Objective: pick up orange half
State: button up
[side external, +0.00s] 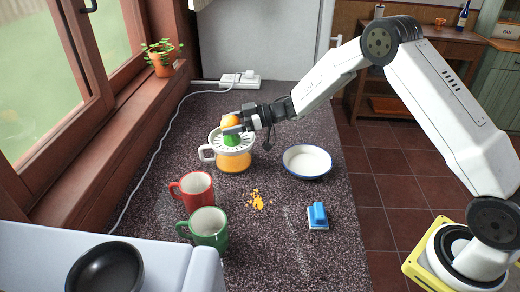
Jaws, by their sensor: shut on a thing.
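An orange half (229,120) is at the top of the juicer (232,160), just above or on its green cone (231,135); I cannot tell whether they touch. My gripper (236,125) reaches in from the right and is shut on the orange half. The fingers hide part of the fruit. The juicer has a white strainer top, an orange lower part and a white handle on its left.
A white bowl with a blue rim (307,174) stands right of the juicer. Red (198,207) and green (211,241) mugs stand in front. Orange bits (258,201) and a blue-handled brush (318,215) lie on the dark counter (280,250). A white cord runs along the left.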

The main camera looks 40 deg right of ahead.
jog(key=s+d+r, duration=0.1)
jog(key=s+r, duration=1)
jog(key=s, duration=0.3)
jog(key=shift+d+r, duration=0.25)
jog(key=shift+a, duration=0.1)
dwell(0.9)
jog(key=w+a+f, duration=0.2)
jog(key=w+a, duration=0.1)
jog(key=a, duration=0.5)
jog(key=w+a+f, duration=0.3)
jog(key=a, duration=0.5)
jog(key=shift+f, duration=0.2)
jog(key=shift+a, duration=0.1)
jog(key=shift+f, duration=2.95)
